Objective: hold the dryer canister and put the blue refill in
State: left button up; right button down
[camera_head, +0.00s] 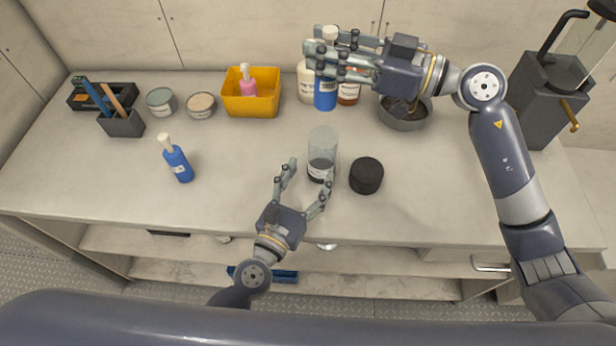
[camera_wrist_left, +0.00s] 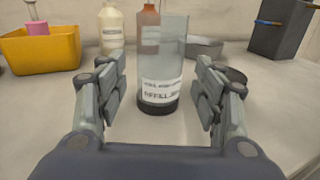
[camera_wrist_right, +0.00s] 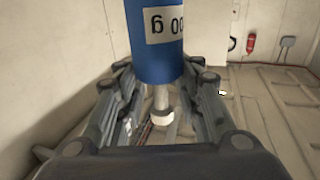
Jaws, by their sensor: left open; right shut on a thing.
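The dryer canister (camera_head: 322,143) is a clear cylinder with a dark base and a white label, standing upright on the counter. In the left wrist view the canister (camera_wrist_left: 162,75) shows ahead, between the fingers. My left gripper (camera_head: 308,180) is open at its near side, not closed on it. My right gripper (camera_head: 322,62) is shut on the blue refill (camera_head: 325,95), above the counter behind the canister. In the right wrist view the refill's blue body (camera_wrist_right: 153,40) has a white label, and its pale stem lies between the fingers. A black round cap (camera_head: 366,176) sits right of the canister.
A yellow bin (camera_head: 251,103), two tins (camera_head: 161,101) and a pen holder (camera_head: 122,123) stand farther back. Bottles and a grey bowl (camera_head: 404,118) are near the right gripper. A grey machine (camera_head: 545,100) stands at right.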

aim_at(327, 144)
pick_arm(q)
jog(key=x, duration=1.2)
jog(key=c, duration=1.1)
jog(key=shift+c, duration=0.9)
